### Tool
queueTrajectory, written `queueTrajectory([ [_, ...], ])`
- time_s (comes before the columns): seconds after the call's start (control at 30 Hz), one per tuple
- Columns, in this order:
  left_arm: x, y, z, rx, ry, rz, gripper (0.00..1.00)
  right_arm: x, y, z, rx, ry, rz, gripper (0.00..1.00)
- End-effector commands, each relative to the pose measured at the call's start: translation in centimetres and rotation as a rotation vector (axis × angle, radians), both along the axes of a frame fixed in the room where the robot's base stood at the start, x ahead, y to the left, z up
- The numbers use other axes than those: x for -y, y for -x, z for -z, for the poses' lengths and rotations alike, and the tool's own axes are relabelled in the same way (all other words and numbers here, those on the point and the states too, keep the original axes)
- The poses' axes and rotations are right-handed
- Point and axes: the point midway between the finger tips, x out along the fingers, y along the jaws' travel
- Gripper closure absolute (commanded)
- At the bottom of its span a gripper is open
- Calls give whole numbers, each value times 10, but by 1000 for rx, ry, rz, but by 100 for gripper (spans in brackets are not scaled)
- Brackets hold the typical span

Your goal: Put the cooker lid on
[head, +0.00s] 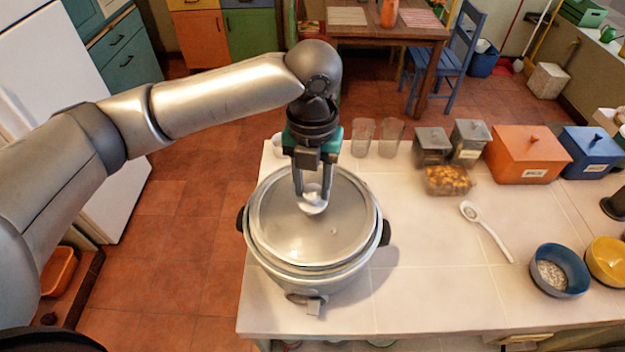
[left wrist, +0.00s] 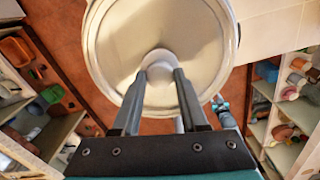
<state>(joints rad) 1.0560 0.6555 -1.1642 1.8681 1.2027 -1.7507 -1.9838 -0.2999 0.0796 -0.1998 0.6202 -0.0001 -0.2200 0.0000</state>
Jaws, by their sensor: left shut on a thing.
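The grey cooker (head: 312,285) stands at the near left corner of the tiled counter, with dark handles at its sides. The round pale metal lid (head: 300,235) is over the cooker's opening and hides its inside. It also fills the top of the left wrist view (left wrist: 165,85). I cannot tell whether its edge rests on the rim or is slightly above it. My left gripper (head: 312,200) points down above the lid, shut on its round knob (head: 313,206). The knob also shows between the fingers in the left wrist view (left wrist: 157,62). My right gripper is out of view.
Two glasses (head: 376,136) stand behind the cooker. Grey canisters (head: 433,145), an orange box (head: 525,155) and a blue box (head: 590,152) line the counter's back. A white spoon (head: 487,232) and a blue bowl (head: 560,271) lie right. The counter just right of the cooker is clear.

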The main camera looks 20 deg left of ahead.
Motion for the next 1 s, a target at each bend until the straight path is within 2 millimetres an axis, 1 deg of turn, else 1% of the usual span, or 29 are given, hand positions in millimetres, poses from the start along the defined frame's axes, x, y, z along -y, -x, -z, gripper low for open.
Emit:
queueTrajectory([
  [0.57, 0, 0, -1, 2, 1, 0, 100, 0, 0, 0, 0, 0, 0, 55],
  [1.0, 0, 0, 4, 1, 1, 0, 100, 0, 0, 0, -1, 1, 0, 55],
])
